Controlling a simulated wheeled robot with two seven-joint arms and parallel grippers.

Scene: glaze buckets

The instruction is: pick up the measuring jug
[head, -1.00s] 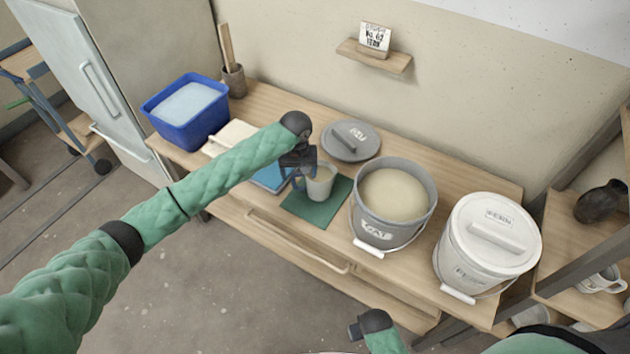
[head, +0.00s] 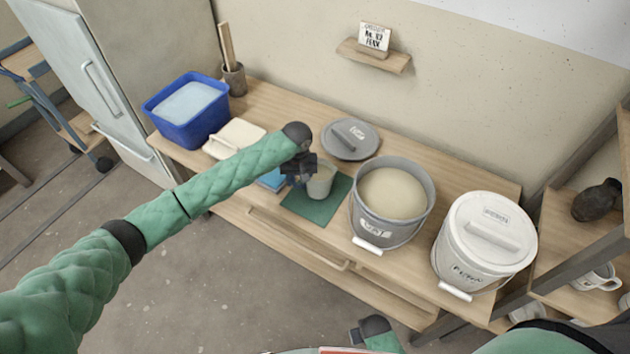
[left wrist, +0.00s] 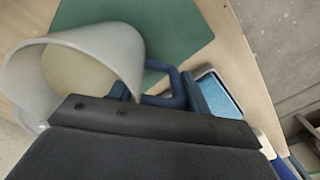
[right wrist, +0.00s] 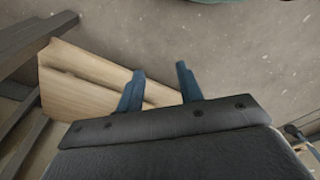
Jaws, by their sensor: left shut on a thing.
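The measuring jug (head: 321,181) is a pale grey cup-like vessel with a blue handle, over the green mat (head: 312,207) on the table. In the left wrist view the jug (left wrist: 105,55) is at the upper left, with its handle (left wrist: 172,88) between the fingers. My left gripper (head: 299,178) is shut on that handle, to the left of the jug's body. I cannot tell whether the jug's base touches the mat. My right gripper (right wrist: 160,82) is empty and open, with its fingers apart, low in front of the table.
A grey bucket (head: 370,228) of cream glaze stands right of the jug, with a lidded white bucket (head: 465,262) beyond it. A grey lid (head: 350,139) lies behind. A blue tub (head: 187,130) and brush pot (head: 234,79) stand at the left. A shelf (head: 582,293) is at right.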

